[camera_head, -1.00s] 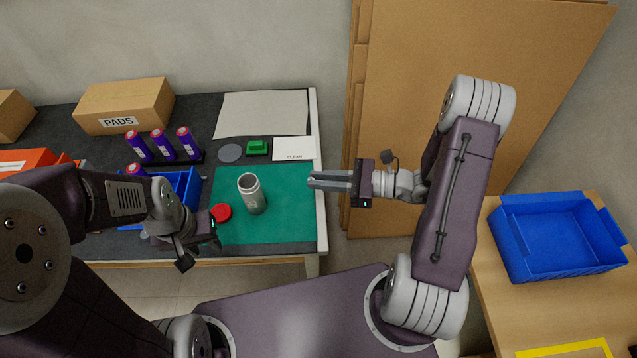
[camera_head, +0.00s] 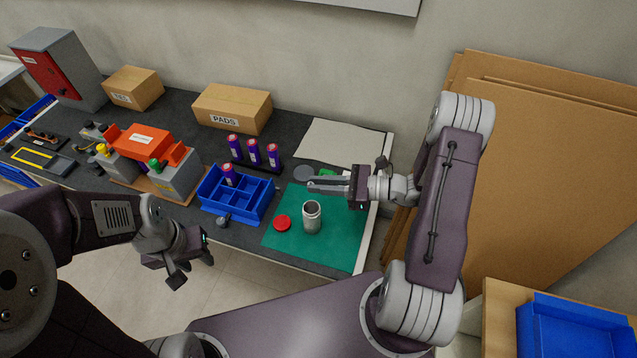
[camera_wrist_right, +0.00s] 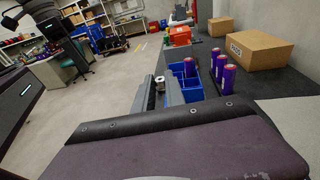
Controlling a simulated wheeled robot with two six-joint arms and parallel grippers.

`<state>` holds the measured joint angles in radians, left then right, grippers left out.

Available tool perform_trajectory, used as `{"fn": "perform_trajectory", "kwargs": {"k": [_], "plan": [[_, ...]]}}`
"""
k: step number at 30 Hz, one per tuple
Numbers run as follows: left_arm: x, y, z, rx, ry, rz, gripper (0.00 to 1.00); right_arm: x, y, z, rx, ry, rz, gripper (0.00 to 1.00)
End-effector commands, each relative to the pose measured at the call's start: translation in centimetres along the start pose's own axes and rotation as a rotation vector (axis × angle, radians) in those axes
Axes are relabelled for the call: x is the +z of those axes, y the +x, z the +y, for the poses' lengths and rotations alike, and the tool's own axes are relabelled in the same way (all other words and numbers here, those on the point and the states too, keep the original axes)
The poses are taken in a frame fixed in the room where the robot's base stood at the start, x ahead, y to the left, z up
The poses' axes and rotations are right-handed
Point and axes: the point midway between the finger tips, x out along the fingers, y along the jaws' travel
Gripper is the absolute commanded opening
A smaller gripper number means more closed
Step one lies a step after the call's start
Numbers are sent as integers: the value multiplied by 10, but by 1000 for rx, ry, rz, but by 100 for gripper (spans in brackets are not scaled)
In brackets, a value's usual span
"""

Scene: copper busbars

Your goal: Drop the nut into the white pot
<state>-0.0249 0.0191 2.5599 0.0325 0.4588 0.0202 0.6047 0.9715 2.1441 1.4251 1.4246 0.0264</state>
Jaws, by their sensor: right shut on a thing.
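The white pot (camera_head: 312,219), a pale open-topped cylinder, stands upright on the green mat (camera_head: 345,245). A red round lid (camera_head: 282,223) lies beside it on the left. My right gripper (camera_head: 311,185) is shut, its fingers pointing left above the mat, a little behind the pot in the picture. In the right wrist view a small silvery nut (camera_wrist_right: 160,80) sits between the fingertips; it is too small to make out in the head view. My left gripper (camera_head: 208,249) hangs in front of the bench, away from the pot; its finger opening is unclear.
A blue divided tray (camera_head: 238,207) and purple cylinders (camera_head: 253,152) stand left of the mat. A grey disc (camera_head: 304,173) and a green block (camera_head: 327,173), partly covered by my right gripper, lie behind the pot. Brown boards (camera_head: 550,170) lean right of the bench.

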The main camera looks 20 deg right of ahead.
Motion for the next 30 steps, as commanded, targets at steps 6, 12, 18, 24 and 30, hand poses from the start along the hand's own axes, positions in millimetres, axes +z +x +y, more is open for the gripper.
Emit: {"fn": "perform_trajectory", "kwargs": {"k": [6, 12, 18, 24, 30], "plan": [[1, 9, 0, 0, 0, 0, 36, -10, 2, 0, 0, 0, 0, 0], [3, 28, -1, 0, 0, 0, 36, -30, 5, 0, 0, 0, 0, 0], [5, 50, -1, 0, 0, 0, 36, -55, 8, 0, 0, 0, 0, 0], [7, 63, -1, 0, 0, 0, 36, -70, 11, 0, 0, 0, 0, 0], [6, 62, -1, 0, 0, 0, 36, -70, 11, 0, 0, 0, 0, 0]]}}
